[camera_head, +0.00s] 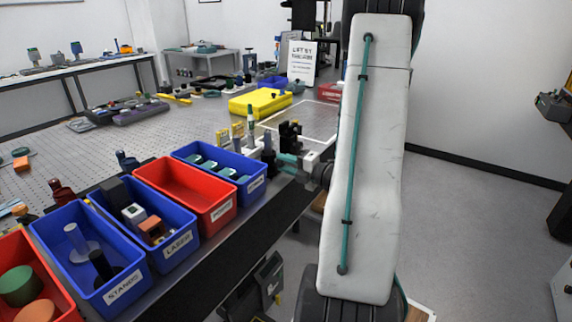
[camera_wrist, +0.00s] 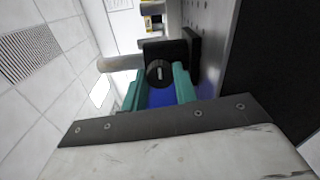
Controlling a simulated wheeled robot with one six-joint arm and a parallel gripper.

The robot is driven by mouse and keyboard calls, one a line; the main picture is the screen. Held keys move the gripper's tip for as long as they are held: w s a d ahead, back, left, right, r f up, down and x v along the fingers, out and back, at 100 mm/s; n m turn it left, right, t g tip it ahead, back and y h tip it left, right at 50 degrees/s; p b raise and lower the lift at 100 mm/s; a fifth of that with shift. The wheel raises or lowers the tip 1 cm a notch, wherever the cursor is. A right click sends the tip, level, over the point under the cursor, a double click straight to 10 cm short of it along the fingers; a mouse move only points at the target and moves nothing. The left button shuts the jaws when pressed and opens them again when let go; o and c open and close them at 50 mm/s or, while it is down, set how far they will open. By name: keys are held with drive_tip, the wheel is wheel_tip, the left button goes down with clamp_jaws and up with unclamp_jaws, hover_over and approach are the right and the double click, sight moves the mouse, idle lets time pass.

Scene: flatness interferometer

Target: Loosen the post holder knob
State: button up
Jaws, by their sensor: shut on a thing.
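In the wrist view, the black round knob (camera_wrist: 160,73) with a pale slot mark faces the camera. It is on the side of a black post holder (camera_wrist: 178,49). A grey post (camera_wrist: 120,63) sticks out of the holder to the left. My gripper (camera_wrist: 157,82) has its two teal fingers on either side of the knob and is shut on it. In the head view, my gripper (camera_head: 282,163) reaches left from the arm to the dark post holder (camera_head: 268,151) at the table's edge. The knob is hidden there by the fingers.
A blue bin (camera_head: 246,192) with teal parts stands just left of my gripper. A red bin (camera_head: 216,214) and a blue LASER bin (camera_head: 178,262) follow along the table edge. A black mount (camera_head: 290,133) stands close behind my gripper.

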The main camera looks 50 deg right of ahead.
idle(0.4)
drive_tip(key=o, duration=1)
drive_tip(key=shift+s, duration=0.1)
drive_tip(key=s, duration=0.7)
drive_tip(key=shift+s+d+r, duration=0.1)
drive_tip(key=shift+s+d, duration=0.15)
drive_tip(key=shift+s, duration=0.1)
